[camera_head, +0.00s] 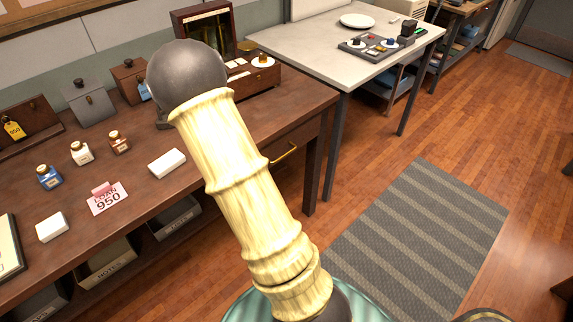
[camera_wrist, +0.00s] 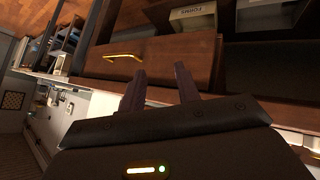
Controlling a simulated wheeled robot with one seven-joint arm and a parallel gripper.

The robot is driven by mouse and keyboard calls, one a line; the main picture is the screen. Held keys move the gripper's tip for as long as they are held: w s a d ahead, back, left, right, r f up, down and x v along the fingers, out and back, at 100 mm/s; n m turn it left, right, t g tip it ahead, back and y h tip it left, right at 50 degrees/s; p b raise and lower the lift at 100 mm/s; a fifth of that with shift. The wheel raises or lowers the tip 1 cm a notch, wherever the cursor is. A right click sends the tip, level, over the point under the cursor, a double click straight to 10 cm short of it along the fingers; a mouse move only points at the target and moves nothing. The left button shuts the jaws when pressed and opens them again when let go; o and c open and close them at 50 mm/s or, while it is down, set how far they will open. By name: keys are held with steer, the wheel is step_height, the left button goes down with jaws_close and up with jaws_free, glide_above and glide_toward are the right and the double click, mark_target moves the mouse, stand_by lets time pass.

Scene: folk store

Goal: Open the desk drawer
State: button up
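The wooden desk (camera_head: 225,143) runs along the left side in the head view. The brass handle of its drawer (camera_head: 284,153) shows just right of my pale arm, which hides part of the desk front. In the wrist view the drawer front (camera_wrist: 165,56) is brown wood and looks closed, with the brass handle (camera_wrist: 122,57) on it. My gripper (camera_wrist: 158,85) is open and empty in the wrist view. Its two dark fingers point toward the drawer front, with the handle beyond and left of the left finger. I cannot tell whether they touch the drawer.
A pale-topped table (camera_head: 310,45) with a plate and a tray stands behind the desk. A striped rug (camera_head: 430,235) lies on open floor at right.

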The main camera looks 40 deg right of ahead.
mark_target(287, 154)
steer(key=s+d+f+n+t+h+b, duration=0.3)
steer(key=d+f+n+t+h+b, duration=0.4)
steer(key=d+f+n+b, duration=0.2)
steer(key=shift+s+d+f+n+t+b, duration=0.3)
steer(key=shift+f+b, duration=0.35)
steer(key=shift+b, duration=0.5)
steer(key=shift+w, duration=0.15)
steer(key=b+x, duration=0.3)
steer(key=x, duration=1.4)
steer(key=shift+w+d, duration=0.1)
steer(key=shift+d, duration=0.1)
